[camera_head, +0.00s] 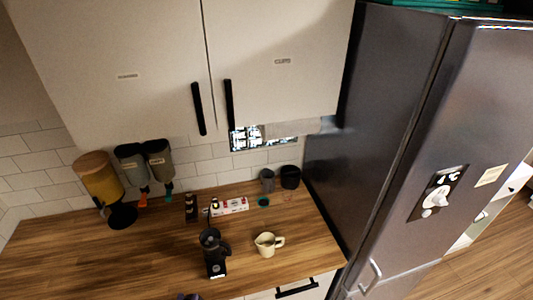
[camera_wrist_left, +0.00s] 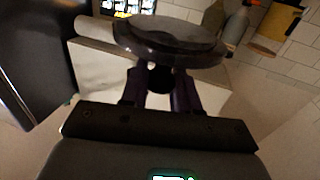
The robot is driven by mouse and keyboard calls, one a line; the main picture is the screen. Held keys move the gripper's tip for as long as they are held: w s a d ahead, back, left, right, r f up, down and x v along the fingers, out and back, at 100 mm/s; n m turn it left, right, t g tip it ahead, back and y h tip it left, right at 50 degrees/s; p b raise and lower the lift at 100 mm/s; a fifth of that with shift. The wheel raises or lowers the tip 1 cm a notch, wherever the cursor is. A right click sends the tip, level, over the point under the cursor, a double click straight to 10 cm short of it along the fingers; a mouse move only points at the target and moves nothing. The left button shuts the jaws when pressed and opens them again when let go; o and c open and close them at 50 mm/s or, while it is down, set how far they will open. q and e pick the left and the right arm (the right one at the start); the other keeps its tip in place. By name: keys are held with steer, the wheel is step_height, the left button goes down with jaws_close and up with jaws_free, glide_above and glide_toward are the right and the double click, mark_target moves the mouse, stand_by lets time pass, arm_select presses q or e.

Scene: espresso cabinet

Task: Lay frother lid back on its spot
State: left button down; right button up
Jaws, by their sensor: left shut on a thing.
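The lid (camera_wrist_left: 170,38) is a dark round disc and fills the upper middle of the left wrist view. My left gripper (camera_wrist_left: 160,90) is shut on it, with purple fingers below the disc gripping a dark knob. A black pot (camera_head: 290,178) and a grey canister (camera_head: 267,181) stand at the back of the counter by the fridge. A green-rimmed dark ring (camera_head: 263,202) lies in front of them. My right gripper is not in view.
A black grinder-like device (camera_head: 214,252) and a cream jug (camera_head: 266,244) stand on the wooden counter (camera_head: 110,262). A power strip (camera_head: 230,206) lies behind them. Dispensers (camera_head: 98,177) hang at the left; the fridge (camera_head: 385,120) bounds the right. Cabinets (camera_head: 270,65) overhang the back.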

arm_select(q)
steer(key=shift+r, duration=0.25)
stand_by(0.5)
steer(key=w+d+f+b, duration=0.1)
steer(key=w+f+b, duration=0.15)
steer(key=f, duration=0.45)
steer(key=w+d+f+b, duration=0.2)
steer(key=f+b, duration=0.1)
steer(key=f, duration=0.5)
steer(key=w+d+h+b, duration=0.1)
steer(key=w+d+b, duration=0.2)
steer(key=w+b, duration=0.75)
steer(key=w+d+r+b, duration=0.1)
steer(key=w+r+b, duration=0.5)
steer(key=r, duration=0.1)
steer(key=w+d+r+m+b, duration=0.1)
steer(key=w+d+r+b, duration=0.1)
steer(key=w+r+b, duration=0.3)
step_height(320, 180, up, 3)
steer(key=shift+w+d+r+h+b, duration=0.2)
steer(key=shift+w+d+h+b, duration=0.1)
steer(key=shift+w+b, duration=0.1)
